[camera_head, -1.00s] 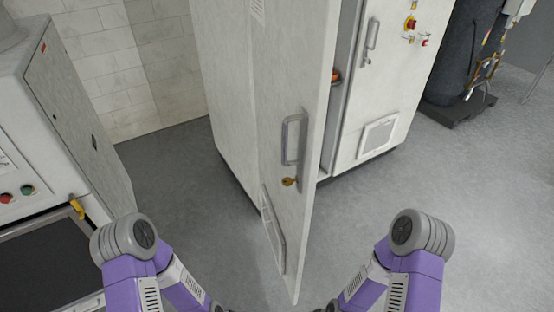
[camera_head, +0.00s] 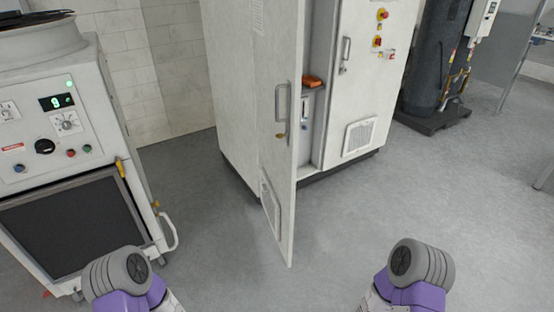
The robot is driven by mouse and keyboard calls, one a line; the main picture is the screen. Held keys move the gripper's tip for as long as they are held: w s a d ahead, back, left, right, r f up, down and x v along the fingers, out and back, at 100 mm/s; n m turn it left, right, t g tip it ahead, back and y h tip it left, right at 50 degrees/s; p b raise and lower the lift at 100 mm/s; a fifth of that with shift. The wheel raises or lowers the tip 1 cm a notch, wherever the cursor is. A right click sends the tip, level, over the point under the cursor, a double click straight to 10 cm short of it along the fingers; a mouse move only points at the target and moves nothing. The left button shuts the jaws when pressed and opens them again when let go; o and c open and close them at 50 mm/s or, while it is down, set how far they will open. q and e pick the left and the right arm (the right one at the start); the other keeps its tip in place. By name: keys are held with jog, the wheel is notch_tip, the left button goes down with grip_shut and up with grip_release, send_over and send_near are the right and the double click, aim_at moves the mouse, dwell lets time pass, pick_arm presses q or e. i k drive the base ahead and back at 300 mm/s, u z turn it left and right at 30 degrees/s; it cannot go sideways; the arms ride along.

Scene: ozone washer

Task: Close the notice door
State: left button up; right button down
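A tall white cabinet stands in the middle of the head view, and its left door (camera_head: 275,150) stands open, swung out toward me. The door has a grey upright handle (camera_head: 282,103), a yellowish key or latch (camera_head: 280,135) below it, and a vent near its bottom. The cabinet's right door (camera_head: 362,90) is shut and has its own handle. Through the gap I see part of the inside, with an orange item (camera_head: 313,81). My two arms show only as purple and grey links at the bottom left and bottom right, apart from the door. Neither gripper is in view.
A machine with a control panel (camera_head: 45,130), a dark front panel and a side handle (camera_head: 168,232) stands at left. A dark tank (camera_head: 435,60) on a black base stands at back right. The grey floor (camera_head: 330,240) before the cabinet is clear.

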aim_at(278, 25)
jog(key=u, duration=0.8)
jog(key=i, duration=1.1)
jog(key=z, duration=0.25)
